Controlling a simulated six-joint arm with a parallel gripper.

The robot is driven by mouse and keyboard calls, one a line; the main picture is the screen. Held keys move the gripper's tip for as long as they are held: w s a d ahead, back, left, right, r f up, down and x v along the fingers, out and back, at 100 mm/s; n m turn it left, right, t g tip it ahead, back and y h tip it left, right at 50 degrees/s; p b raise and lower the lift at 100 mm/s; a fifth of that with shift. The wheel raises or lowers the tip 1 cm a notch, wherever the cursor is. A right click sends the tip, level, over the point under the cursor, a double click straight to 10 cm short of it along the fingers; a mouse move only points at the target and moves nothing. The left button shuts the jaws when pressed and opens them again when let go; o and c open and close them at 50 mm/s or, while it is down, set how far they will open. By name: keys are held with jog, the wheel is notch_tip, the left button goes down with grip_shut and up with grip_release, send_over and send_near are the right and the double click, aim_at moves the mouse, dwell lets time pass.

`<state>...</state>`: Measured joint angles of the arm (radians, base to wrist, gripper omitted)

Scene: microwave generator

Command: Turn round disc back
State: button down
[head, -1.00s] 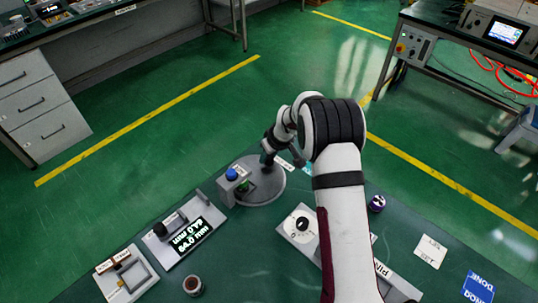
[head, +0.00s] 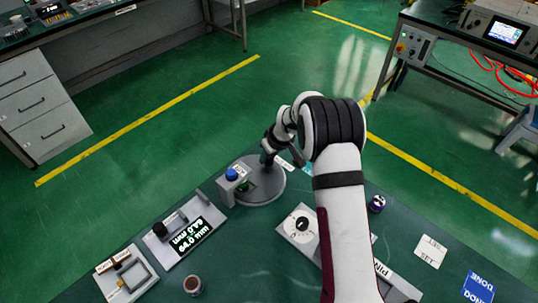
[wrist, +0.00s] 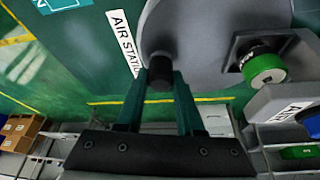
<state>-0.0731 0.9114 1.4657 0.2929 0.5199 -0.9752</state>
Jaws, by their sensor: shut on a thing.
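The round grey disc (head: 265,188) lies flat on the green table in the head view, at the table's far edge. It fills the upper right of the wrist view (wrist: 200,35). A dark upright peg (wrist: 160,74) stands near the disc's rim. My gripper (wrist: 161,82) is shut on this peg, with one dark green finger on each side. In the head view my gripper (head: 268,157) is at the disc's far rim, small and partly hidden by my wrist. A green and black cylinder (wrist: 263,66) sits on a dark square holder on the disc.
A grey block with a blue button (head: 232,174) stands at the disc's left. A display box (head: 188,238) and a white dial box (head: 301,225) are nearer. A label reading "AIR STATI" (wrist: 123,42) lies beside the disc. Clear table lies in front of the disc.

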aim_at(246, 162)
jog(key=shift+w+a, duration=0.1)
jog(key=shift+w+a+n+g+y, duration=0.25)
jog(key=shift+a+n+y, duration=0.1)
jog(key=shift+n, duration=0.55)
jog(key=shift+w+a+n+g+y, duration=0.15)
jog(key=shift+w+a+n+y, duration=0.15)
jog(key=shift+n, duration=0.6)
jog(key=shift+w+a+n+g+y, duration=0.15)
jog(key=shift+a+n+g, duration=0.25)
jog(key=shift+n, duration=0.45)
jog(key=shift+w+a+n+g+y, duration=0.1)
jog(key=shift+a+n+g, duration=0.1)
jog(key=shift+a+n, duration=0.5)
jog(key=shift+a+n+g, duration=0.4)
jog(key=shift+a+n, duration=0.1)
jog(key=shift+n, duration=0.65)
jog(key=shift+a+n+g, duration=0.4)
jog(key=shift+a+n, duration=0.1)
jog(key=shift+n, duration=0.6)
jog(key=shift+s+a+n+g, duration=0.2)
jog(key=shift+a+n+g, duration=0.2)
jog(key=shift+n, duration=0.4)
jog(key=shift+s+a+n+g, duration=0.15)
jog(key=shift+a+n+g, duration=0.2)
jog(key=shift+n, duration=0.45)
jog(key=shift+s+a+n, duration=0.15)
jog(key=shift+a+n, duration=0.05)
jog(key=shift+n, duration=0.2)
jog(key=c, duration=0.5)
grip_release()
